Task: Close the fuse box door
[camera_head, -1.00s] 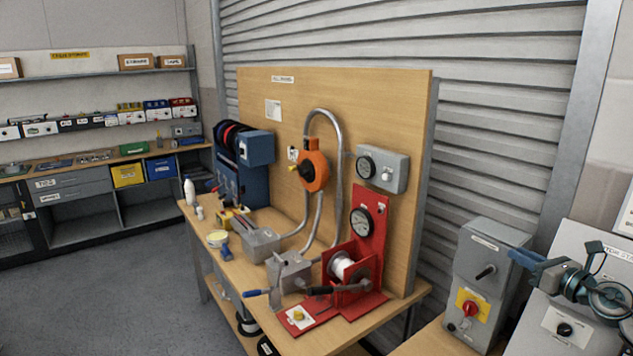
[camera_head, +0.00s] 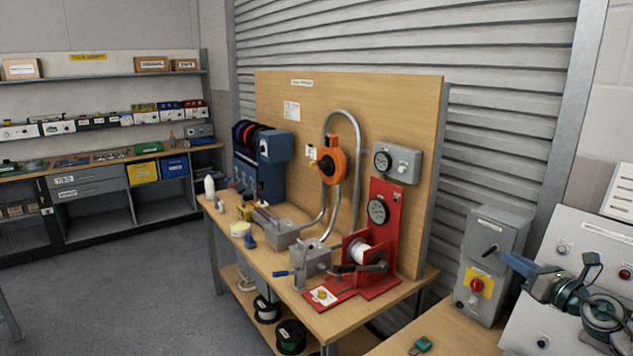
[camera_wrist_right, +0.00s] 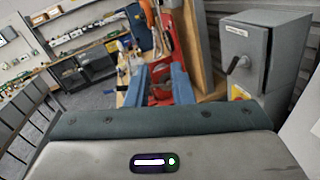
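A grey box (camera_head: 492,262) that I take for the fuse box stands upright on the wooden bench at the right in the head view. It has a dark lever and a red knob on a yellow plate. The box also shows at the upper right in the right wrist view (camera_wrist_right: 262,58). My right gripper (camera_head: 514,263) comes in from the right, with its blue fingers overlapping the box's right edge in the picture. In the right wrist view its fingers (camera_wrist_right: 158,82) are apart and nothing shows held.
A wooden table (camera_head: 262,262) with a tall backboard (camera_head: 290,105) stands left of the box, carrying a red reel stand (camera_head: 385,225). A sloped light panel (camera_head: 560,240) is at the right. A small green object (camera_head: 421,345) lies on the near bench. Grey floor is clear at left.

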